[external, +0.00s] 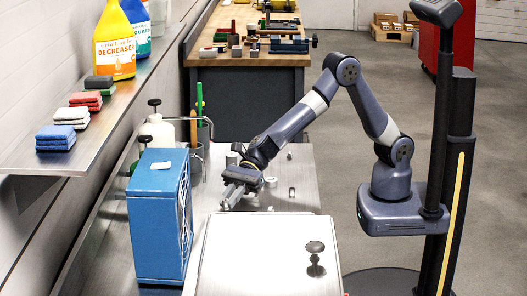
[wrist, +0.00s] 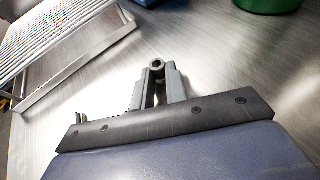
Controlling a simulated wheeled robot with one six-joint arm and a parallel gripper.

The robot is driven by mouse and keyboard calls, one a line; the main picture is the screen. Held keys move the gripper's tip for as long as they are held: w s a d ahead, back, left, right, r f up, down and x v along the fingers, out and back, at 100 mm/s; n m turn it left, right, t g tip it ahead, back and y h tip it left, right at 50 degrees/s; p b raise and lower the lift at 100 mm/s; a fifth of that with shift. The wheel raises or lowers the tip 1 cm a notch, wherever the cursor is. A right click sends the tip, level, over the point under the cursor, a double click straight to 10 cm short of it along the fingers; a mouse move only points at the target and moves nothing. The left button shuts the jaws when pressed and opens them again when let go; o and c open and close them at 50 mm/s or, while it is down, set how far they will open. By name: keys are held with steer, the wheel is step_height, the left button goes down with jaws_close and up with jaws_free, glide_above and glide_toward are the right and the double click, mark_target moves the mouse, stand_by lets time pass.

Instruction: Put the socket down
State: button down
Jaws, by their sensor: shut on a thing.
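My gripper (external: 233,193) is low over the steel bench (external: 310,168), between the blue box and the bench's right side. In the wrist view its two grey fingers (wrist: 158,78) are shut on a small metal socket (wrist: 157,64). The socket's round open end faces the camera, and its lower part is hidden between the fingers. In the external view the socket (external: 225,205) shows as a small bright piece at the fingertips, close to the bench top. I cannot tell whether it touches the bench.
A blue box (external: 157,225) stands left of my gripper, and a pale lid with a black knob (external: 316,247) lies in front. Small metal pieces (external: 292,192) stand to the right. A slatted metal piece (wrist: 70,45) and a green round thing (wrist: 268,4) flank bare steel.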

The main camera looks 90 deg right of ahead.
steer(key=c, duration=1.9)
jaws_free()
steer(key=shift+f, duration=0.15)
steer(key=o, duration=0.5)
steer(key=shift+r, duration=0.25)
steer(key=shift+s+d+r, duration=0.1)
steer(key=shift+d, duration=0.15)
steer(key=v, duration=1.1)
steer(key=shift+s+d, duration=0.15)
steer(key=shift+d, duration=0.05)
